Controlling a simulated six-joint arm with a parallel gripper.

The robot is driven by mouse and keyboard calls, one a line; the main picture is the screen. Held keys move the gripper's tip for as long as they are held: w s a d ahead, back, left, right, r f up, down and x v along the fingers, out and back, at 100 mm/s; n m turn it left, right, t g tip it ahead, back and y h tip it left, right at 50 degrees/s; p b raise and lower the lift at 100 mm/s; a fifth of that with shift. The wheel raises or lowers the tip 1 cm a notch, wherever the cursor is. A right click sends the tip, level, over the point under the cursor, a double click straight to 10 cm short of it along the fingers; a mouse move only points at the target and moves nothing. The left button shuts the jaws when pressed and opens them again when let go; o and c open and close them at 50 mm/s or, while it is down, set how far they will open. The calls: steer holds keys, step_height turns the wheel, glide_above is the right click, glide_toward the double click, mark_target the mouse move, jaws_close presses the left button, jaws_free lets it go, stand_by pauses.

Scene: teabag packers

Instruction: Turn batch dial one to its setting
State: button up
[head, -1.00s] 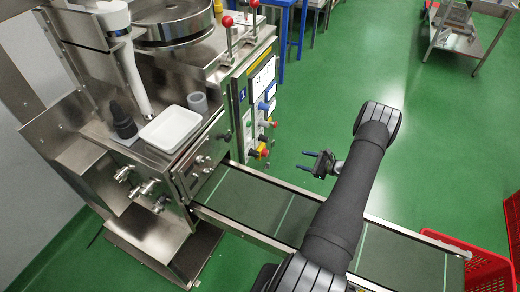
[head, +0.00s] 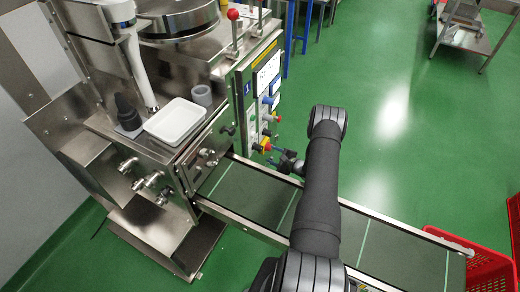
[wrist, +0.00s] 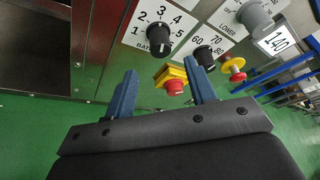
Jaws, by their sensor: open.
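The batch dial (wrist: 159,41) is a black knob on a white plate numbered 1 to 5, seen in the wrist view on the steel panel. Its exact pointer setting is hard to read. My gripper (wrist: 160,68) is open and empty, its two blue fingers apart below the dial, not touching it. In the head view my gripper (head: 288,163) is by the lower end of the machine's side panel (head: 264,92), partly hidden by my arm. I cannot make out the batch dial there.
A red-on-yellow button (wrist: 174,86) shows between the fingers. A second black dial (wrist: 204,57) marked 60, 70, 80 is to the right, with a grey knob (wrist: 255,20) tagged 140. The conveyor (head: 245,195) runs under my arm; a red crate (head: 490,268) stands at right.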

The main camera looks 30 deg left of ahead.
mark_target(261, 150)
steer(key=x, duration=0.9)
steer(key=shift+w+a, duration=0.1)
steer(key=shift+a, duration=0.05)
steer(key=c, duration=1)
steer(key=shift+n+t+y, duration=0.3)
steer(key=shift+n+t, duration=0.4)
steer(key=shift+n, duration=0.4)
steer(key=o, duration=1)
steer(key=v, duration=1.2)
